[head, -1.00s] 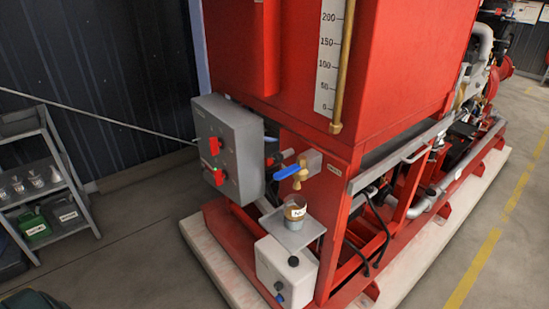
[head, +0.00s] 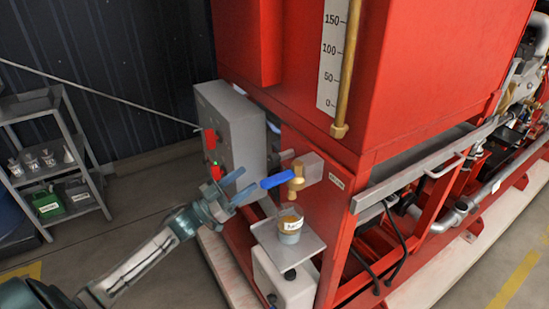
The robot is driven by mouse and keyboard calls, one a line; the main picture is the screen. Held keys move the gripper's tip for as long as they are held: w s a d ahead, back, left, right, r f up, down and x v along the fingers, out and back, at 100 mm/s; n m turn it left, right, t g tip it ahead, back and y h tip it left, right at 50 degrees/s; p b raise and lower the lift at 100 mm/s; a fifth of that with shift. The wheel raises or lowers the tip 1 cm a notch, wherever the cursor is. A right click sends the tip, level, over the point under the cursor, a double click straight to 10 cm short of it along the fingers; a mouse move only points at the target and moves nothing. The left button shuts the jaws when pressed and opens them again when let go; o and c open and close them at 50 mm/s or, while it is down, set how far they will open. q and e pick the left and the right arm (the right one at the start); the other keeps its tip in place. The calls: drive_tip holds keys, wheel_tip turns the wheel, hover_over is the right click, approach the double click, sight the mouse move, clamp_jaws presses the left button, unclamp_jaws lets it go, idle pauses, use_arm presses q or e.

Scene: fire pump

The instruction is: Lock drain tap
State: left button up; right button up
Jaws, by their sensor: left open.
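The drain tap (head: 297,179) is a brass valve on a grey block at the red frame. Its blue lever (head: 275,180) points left, roughly level. My left gripper (head: 243,184) is open and empty, just left of the lever's free end, with its fingers pointing toward the lever. A small gap seems to show between the fingers and the lever; the exact depth is hard to tell. My right gripper is out of view.
The cup stands on a small grey shelf (head: 310,247) above a white container (head: 282,284). A grey control box (head: 231,130) with red switches is close behind my left gripper. The red tank (head: 310,60) rises above. A bottle rack (head: 50,170) stands at left.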

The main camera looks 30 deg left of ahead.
sight(270, 160)
use_arm(q)
drive_tip(key=p+x, duration=0.1)
drive_tip(key=x, duration=0.2)
drive_tip(key=p+x, duration=0.1)
drive_tip(key=x, duration=0.1)
drive_tip(key=p+x, duration=0.1)
drive_tip(key=x, duration=0.2)
drive_tip(key=shift+w+d+r+p, duration=0.1)
drive_tip(key=shift+w+r+p, duration=0.15)
drive_tip(key=shift+r+p, duration=0.15)
drive_tip(key=shift+w+d+r, duration=0.1)
drive_tip(key=shift+w+d, duration=0.35)
drive_tip(key=shift+w, duration=0.25)
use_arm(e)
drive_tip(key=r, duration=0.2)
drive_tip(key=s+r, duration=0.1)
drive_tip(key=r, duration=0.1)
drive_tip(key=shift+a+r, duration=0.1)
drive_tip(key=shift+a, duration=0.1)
use_arm(q)
drive_tip(key=c, duration=1)
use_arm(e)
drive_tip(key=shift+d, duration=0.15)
